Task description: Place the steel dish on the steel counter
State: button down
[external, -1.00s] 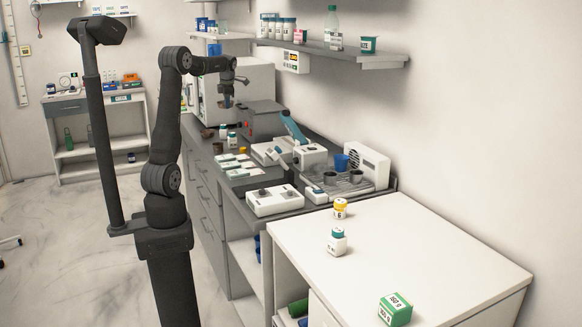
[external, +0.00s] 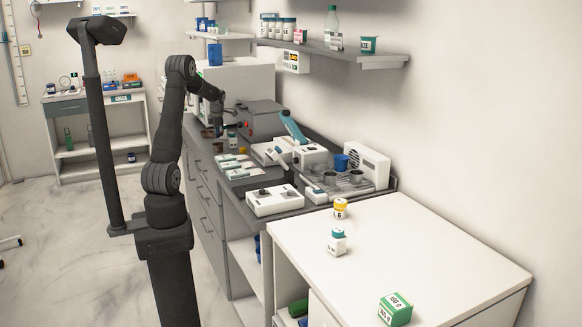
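My gripper (external: 218,131) is low over the far end of the grey counter (external: 233,195), among small items there. It is too small and dark to tell whether its fingers are open or shut, or touching anything. A small brownish dish-like thing (external: 206,133) sits right beside it on the left, partly hidden. A brown cup (external: 218,147) stands just in front. I cannot tell which item is the steel dish. A grey metal-looking surface (external: 345,192) with small dark cups (external: 331,178) lies at the counter's near end.
A small white bottle (external: 232,141) stands close to my gripper on the right. A dark grey machine (external: 262,118), a white balance-like device (external: 273,201) and a blue cup (external: 341,162) crowd the counter. A wall shelf (external: 335,52) hangs above. The white table (external: 430,235) has much free room.

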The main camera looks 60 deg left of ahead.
aim_at(214, 134)
jog(key=shift+s+a+f, duration=0.3)
jog(key=shift+a+f, duration=0.1)
jog(key=shift+a, duration=0.2)
jog(key=shift+s+a+f, duration=0.25)
jog(key=shift+a+f, duration=0.15)
jog(key=shift+a, duration=0.15)
jog(key=shift+f, duration=2)
jog(key=c, duration=1.9)
grip_release()
jog(key=shift+r, duration=0.1)
jog(key=v, duration=1.2)
